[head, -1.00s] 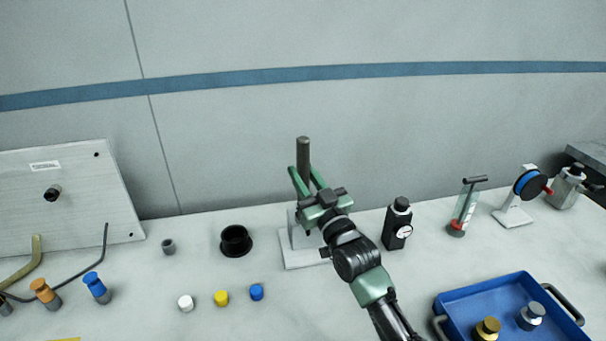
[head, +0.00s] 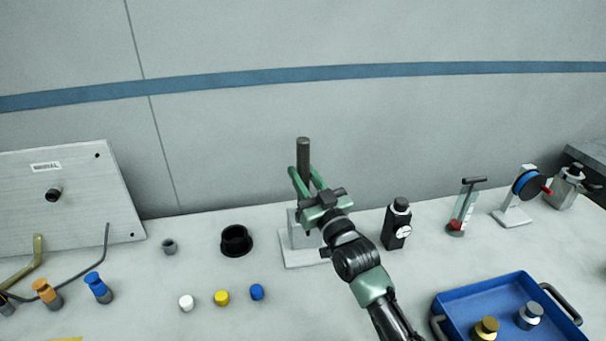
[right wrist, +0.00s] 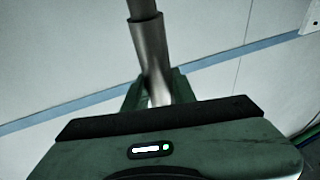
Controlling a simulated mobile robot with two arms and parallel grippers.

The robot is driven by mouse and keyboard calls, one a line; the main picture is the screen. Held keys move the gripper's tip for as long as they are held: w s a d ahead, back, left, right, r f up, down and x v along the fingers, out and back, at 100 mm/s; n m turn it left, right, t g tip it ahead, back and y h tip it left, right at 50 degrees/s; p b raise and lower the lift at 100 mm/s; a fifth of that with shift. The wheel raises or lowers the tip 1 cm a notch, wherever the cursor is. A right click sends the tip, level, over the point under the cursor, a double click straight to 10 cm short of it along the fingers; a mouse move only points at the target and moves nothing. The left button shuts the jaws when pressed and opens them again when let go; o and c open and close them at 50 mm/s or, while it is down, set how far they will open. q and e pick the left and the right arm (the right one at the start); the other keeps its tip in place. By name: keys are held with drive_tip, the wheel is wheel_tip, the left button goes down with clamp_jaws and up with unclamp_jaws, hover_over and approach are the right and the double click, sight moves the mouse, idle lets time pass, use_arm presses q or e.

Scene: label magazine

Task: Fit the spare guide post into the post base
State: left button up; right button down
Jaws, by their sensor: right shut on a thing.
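The guide post (head: 303,154) is a dark grey upright cylinder. My right gripper (head: 304,180) is shut on it, with its green fingers on either side. In the right wrist view the post (right wrist: 150,45) rises between the fingers and has a thinner top section. A pale block on a flat plate (head: 300,262) stands just below and behind the gripper. The gripper hides whether the post's lower end touches this block. A black round flanged cup (head: 235,254) stands left of it. I cannot tell for sure which of these is the post base. My left gripper is not in view.
White (head: 186,303), yellow (head: 222,298) and blue (head: 257,292) caps lie in front. A blue tray (head: 464,298) is at front right. A tilted panel (head: 90,215) stands at left.

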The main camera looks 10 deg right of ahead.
drive_tip(key=shift+f+b, duration=1.05)
drive_tip(key=shift+f, duration=0.7)
drive_tip(key=c, duration=1.1)
unclamp_jaws()
drive_tip(key=shift+o, duration=0.2)
drive_tip(key=b+v, duration=0.1)
drive_tip(key=v, duration=0.7)
drive_tip(key=shift+w, duration=0.15)
